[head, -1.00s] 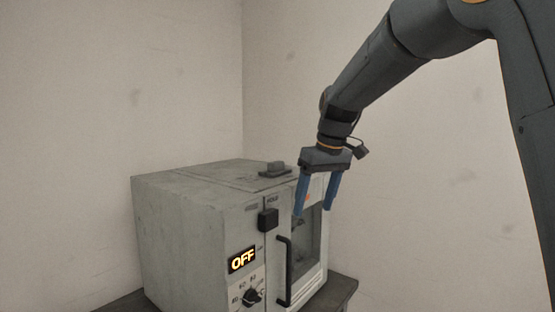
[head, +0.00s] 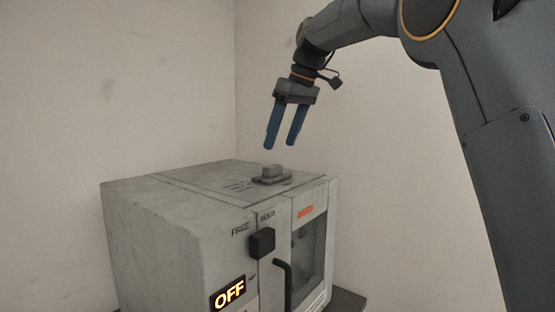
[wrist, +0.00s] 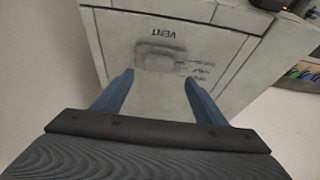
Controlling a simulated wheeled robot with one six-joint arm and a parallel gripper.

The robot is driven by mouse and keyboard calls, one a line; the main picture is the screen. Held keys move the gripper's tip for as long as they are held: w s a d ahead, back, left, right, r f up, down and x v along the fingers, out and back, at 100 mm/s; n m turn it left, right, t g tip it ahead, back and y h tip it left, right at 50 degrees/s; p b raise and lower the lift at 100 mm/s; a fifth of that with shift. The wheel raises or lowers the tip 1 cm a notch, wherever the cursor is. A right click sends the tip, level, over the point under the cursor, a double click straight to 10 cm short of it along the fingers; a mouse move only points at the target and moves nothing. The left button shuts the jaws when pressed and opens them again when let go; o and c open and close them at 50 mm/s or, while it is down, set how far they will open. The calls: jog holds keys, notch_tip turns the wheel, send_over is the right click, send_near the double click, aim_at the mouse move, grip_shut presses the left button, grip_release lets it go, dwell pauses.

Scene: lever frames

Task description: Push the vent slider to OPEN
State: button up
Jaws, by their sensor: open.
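The vent slider (head: 271,173) is a small grey block on a darker base on top of the grey cabinet (head: 150,215). In the wrist view the slider (wrist: 160,57) lies beyond the fingertips, below the upside-down word VENT, with small marks to its right that I cannot read. My gripper (head: 281,147) is open and empty, its blue fingers pointing down just above the slider. In the wrist view my gripper (wrist: 158,80) has a fingertip on either side of the picture below the slider. I cannot tell the exact height gap.
The cabinet front has a black latch knob (head: 262,243) between FREE and HOLD labels, a black door handle (head: 285,283), a glass door, and a display (head: 229,294) reading OFF. The cabinet stands on a dark table (head: 347,302). The air above the cabinet top is clear.

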aim_at(273, 166)
jog(key=shift+p+x, duration=0.95)
jog(key=shift+x, duration=2.8)
jog(key=shift+d, duration=0.1)
jog(key=c, duration=1.5)
jog(key=w+a+p, duration=0.1)
jog(key=a, duration=0.1)
jog(key=w+a, duration=0.2)
jog(key=shift+w+a+r+p, duration=0.1)
jog(key=shift+w+a+p, duration=0.05)
jog(key=shift+p, duration=0.25)
jog(key=o, duration=1.5)
jog(key=shift+w+a, duration=0.1)
jog(key=shift+a, duration=0.05)
